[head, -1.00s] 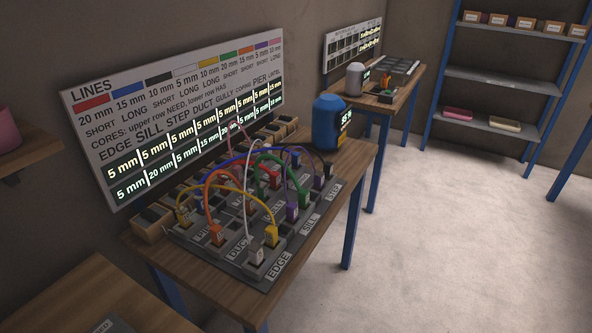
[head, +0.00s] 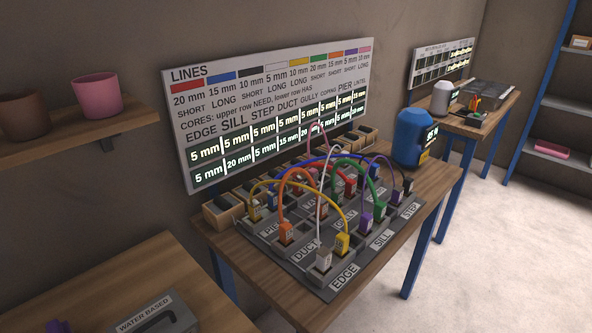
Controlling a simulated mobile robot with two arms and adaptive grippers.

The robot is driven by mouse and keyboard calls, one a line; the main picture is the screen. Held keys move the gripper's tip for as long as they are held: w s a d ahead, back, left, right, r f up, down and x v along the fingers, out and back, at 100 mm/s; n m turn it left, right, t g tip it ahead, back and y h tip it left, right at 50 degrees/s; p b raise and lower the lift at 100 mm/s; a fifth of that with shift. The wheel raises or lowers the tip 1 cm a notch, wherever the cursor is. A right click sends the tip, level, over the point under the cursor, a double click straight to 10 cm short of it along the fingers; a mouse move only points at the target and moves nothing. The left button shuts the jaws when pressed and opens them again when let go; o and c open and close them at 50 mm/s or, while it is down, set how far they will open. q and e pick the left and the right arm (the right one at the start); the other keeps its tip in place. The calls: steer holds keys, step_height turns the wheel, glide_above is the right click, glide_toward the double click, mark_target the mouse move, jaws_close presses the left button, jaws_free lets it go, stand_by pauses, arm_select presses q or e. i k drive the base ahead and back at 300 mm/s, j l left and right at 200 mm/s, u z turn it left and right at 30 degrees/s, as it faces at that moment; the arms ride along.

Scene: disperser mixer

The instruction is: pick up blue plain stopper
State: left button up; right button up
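I cannot make out a blue plain stopper anywhere in the head view. Blue things in sight are a blue cable (head: 343,158) arching over the plug board and a rounded blue device (head: 410,138) with a lit display on the middle table. Neither of my grippers is in the picture.
The plug board (head: 315,284) with several coloured cables fills the middle table (head: 358,294), below the LINES sign (head: 283,100). A tray labelled WATER BASED (head: 183,319) lies on the near-left table (head: 90,283). A shelf (head: 75,144) holds a pink pot (head: 97,97) and brown pot (head: 22,117). Floor is clear at right.

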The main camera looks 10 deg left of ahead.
mark_target(375, 168)
steer(key=i+l+u, duration=0.1)
steer(key=l+u, duration=0.15)
steer(key=u, duration=0.15)
steer(key=i+l+u, duration=0.1)
steer(key=l+u, duration=0.15)
steer(key=u, duration=0.15)
steer(key=l+u, duration=0.65)
steer(key=u, duration=0.15)
steer(key=l+u, duration=0.4)
steer(key=j, duration=0.1)
